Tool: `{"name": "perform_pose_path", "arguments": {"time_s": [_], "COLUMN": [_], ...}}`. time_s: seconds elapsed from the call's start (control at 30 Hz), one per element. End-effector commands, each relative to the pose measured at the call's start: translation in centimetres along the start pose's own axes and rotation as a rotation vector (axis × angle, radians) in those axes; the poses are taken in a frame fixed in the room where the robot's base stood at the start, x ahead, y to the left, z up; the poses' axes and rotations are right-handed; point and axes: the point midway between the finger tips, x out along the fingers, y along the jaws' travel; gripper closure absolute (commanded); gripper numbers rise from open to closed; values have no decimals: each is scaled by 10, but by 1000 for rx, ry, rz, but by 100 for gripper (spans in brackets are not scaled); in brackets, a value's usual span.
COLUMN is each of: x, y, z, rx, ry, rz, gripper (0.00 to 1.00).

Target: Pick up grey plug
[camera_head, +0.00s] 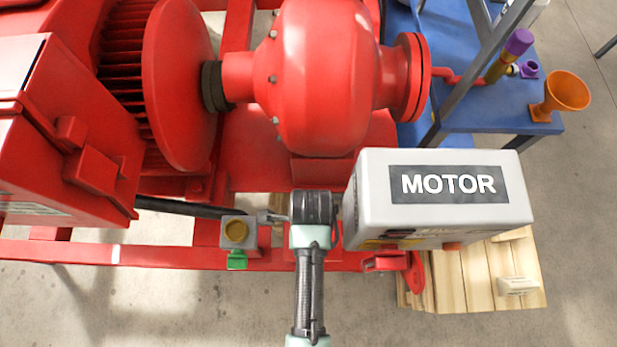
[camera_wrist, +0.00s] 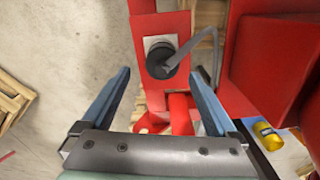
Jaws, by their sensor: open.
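The grey plug (camera_wrist: 162,62) is a dark grey round piece on a pale square plate (camera_wrist: 152,42), which is fixed to a red beam. A grey cable (camera_wrist: 205,45) runs from it to the right. My gripper (camera_wrist: 161,74) is open and empty in the wrist view, with one blue finger on each side of the plug's line. The plug appears centred between the fingertips or just beyond them; I cannot tell the depth. In the head view my gripper (camera_head: 312,207) points down beside the red frame, and I cannot make out the plug there.
A white MOTOR box (camera_head: 440,215) stands close right of my gripper. A grey box with a brass cap (camera_head: 235,231) is to its left. The red pump (camera_head: 318,80) is behind. Red parts (camera_wrist: 180,115) lie low between the fingers in the wrist view.

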Motion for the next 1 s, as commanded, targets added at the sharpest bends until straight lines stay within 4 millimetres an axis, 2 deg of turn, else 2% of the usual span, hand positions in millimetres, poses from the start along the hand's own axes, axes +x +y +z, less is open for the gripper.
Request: {"name": "perform_pose_path", "arguments": {"time_s": [0.33, 0.67, 1.0], "x": [44, 50, 50], "y": [-2, -2, -2], "z": [2, 2, 2], "rx": [0, 0, -1], "ry": [0, 0, 0], "rz": [2, -1, -1], "gripper": [6, 6, 67]}}
